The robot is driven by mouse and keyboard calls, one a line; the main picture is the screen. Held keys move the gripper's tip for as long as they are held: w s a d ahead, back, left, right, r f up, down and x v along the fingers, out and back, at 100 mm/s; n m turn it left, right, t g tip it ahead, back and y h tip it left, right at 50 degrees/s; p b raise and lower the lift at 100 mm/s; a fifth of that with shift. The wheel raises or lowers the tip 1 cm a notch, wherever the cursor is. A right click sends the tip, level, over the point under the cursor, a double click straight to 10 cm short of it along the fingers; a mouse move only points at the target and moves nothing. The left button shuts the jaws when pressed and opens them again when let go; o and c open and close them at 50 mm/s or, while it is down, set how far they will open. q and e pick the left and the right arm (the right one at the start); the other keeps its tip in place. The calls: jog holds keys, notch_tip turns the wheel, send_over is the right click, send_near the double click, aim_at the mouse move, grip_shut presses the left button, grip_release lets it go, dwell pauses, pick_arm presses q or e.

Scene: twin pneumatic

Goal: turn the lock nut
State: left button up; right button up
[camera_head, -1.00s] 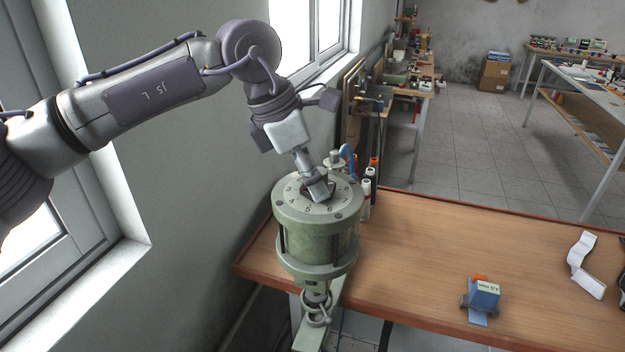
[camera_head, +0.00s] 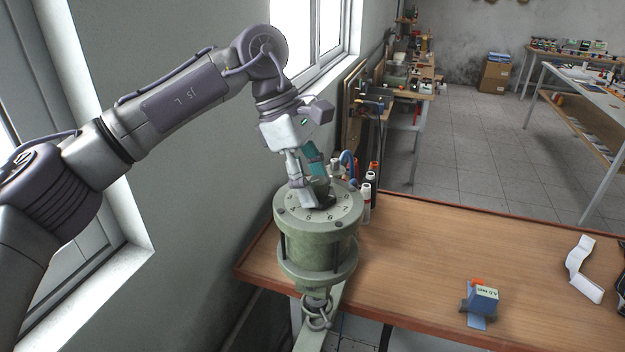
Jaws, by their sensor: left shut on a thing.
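A green cylindrical actuator (camera_head: 320,246) stands upright at the left end of the bench, with a numbered dial (camera_head: 287,213) on its top face. My left gripper (camera_head: 314,200) points down at the middle of the dial and is shut on the lock nut there. The fingers cover most of the nut, so its shape and angle are hard to tell. My right gripper is not in view.
The wooden bench top (camera_head: 420,250) is mostly clear. A small blue device with a label (camera_head: 483,299) and a white strip (camera_head: 580,270) lie to the right. Small bottles (camera_head: 367,196) stand just behind the actuator. A wall with windows is close on the left.

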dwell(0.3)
pick_arm(q)
jog(key=o, duration=1.2)
jog(key=shift+c, duration=0.2)
jog(key=shift+r, duration=0.15)
jog(key=v, duration=1.1)
jog(key=shift+r, duration=0.4)
jog(key=shift+w+a, duration=0.1)
